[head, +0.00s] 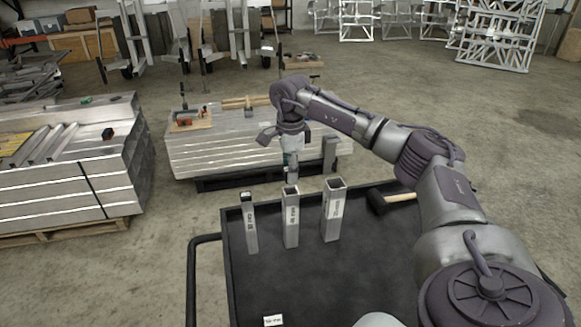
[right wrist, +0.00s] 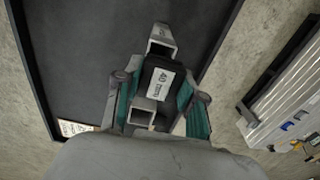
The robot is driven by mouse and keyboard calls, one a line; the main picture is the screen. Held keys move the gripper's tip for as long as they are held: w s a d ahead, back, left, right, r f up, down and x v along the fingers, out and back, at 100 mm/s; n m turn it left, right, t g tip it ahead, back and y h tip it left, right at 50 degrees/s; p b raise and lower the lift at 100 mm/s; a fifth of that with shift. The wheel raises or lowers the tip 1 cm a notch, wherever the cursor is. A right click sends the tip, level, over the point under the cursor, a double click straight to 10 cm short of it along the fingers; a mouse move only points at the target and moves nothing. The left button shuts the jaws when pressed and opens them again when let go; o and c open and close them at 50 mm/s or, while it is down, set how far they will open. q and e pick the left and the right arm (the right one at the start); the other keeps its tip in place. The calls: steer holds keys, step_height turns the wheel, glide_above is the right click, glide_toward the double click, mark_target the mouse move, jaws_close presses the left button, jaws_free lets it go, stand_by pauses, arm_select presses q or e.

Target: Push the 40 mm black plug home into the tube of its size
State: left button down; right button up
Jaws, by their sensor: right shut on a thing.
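Three upright square aluminium tubes of different sizes stand on my black tray: a narrow left tube (head: 250,228) with a black top, a middle tube (head: 291,222), and a wide right tube (head: 333,215), open at the top. My right gripper (head: 292,178) points down just above the middle tube. In the right wrist view it is shut on the black plug (right wrist: 158,80), whose white label reads 40 mm. Tube ends show above and below the plug there. I cannot tell whether the plug touches a tube. My left gripper is not in view.
A mallet with a black head (head: 376,203) lies right of the tubes. A small white card (head: 274,320) lies at the tray's near side, with bare tray (head: 300,275) between. Stacked aluminium profiles (head: 225,152) stand behind the tray, and another stack (head: 65,180) at left.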

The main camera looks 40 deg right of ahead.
steer(key=shift+f+b, duration=1.1)
steer(key=shift+f, duration=1.25)
steer(key=o, duration=1.1)
steer(key=shift+c, duration=0.2)
step_height(320, 180, up, 12)
